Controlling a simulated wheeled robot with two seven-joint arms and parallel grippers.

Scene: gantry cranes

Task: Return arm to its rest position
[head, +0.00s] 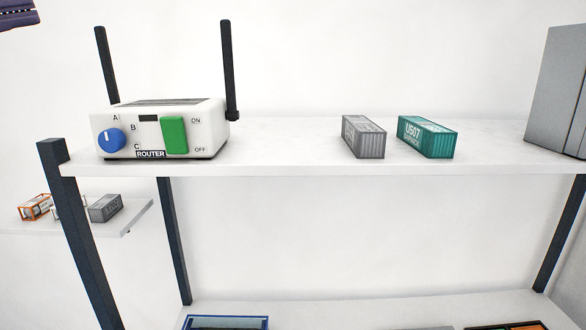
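Neither of my grippers' fingers show in the head view. A dark purple part cut off by the top left corner may belong to my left arm, but I cannot tell. A white router (158,128) with a blue knob (111,140), a green switch (175,135) and two black antennas stands at the left end of the upper shelf (290,150). A grey container (364,137) and a teal container marked U507 (427,137) stand apart from each other, right of the middle.
A large grey block (558,95) stands at the shelf's right end. Dark posts (78,230) hold the shelf. A lower shelf (340,312) shows partly, with objects cut off by the bottom edge. A small side shelf (130,222) at left holds small containers. Between router and grey container is clear.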

